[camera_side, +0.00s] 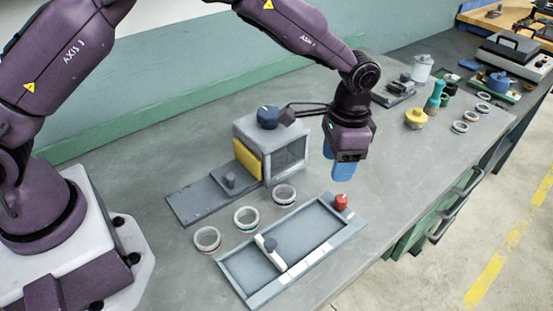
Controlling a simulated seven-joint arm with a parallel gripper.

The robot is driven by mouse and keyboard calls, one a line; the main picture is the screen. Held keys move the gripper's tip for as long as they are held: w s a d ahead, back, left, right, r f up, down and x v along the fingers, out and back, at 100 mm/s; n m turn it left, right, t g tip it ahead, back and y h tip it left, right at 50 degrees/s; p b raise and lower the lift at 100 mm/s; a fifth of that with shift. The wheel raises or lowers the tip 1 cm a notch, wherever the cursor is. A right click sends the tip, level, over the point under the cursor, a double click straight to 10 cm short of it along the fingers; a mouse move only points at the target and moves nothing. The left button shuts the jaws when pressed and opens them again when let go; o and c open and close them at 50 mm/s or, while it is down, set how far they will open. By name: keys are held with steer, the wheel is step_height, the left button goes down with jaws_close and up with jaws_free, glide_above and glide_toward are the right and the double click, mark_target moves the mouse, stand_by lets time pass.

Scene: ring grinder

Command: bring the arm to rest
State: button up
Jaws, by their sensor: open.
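My gripper (338,168) hangs from my purple arm with its blue fingers pointing down. It is open, and no object shows between its fingers, though the gap is hard to see from this angle. It is above the bench, just right of the grey ring grinder box (285,150). The box has a dark blue knob (267,117) on top, a yellow panel (246,158) on its left side and a clear front window. Three rings stand in a row in front of it: the left ring (207,239), the middle ring (246,219) and the right ring (284,194).
A flat plate (195,204) extends left of the box. A yellow pot (415,119), a teal tool (435,95) and several rings stand back right. Bench between is clear.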

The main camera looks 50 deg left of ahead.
steer(key=s+a+r+n+t, duration=0.3)
steer(key=s+a+r, duration=0.5)
steer(key=s, duration=0.5)
steer(key=s+a+r+n+t, duration=0.3)
steer(key=s+a+r, duration=0.5)
steer(key=s+r, duration=0.5)
steer(key=shift+a+r, duration=0.3)
steer(key=shift+a, duration=0.05)
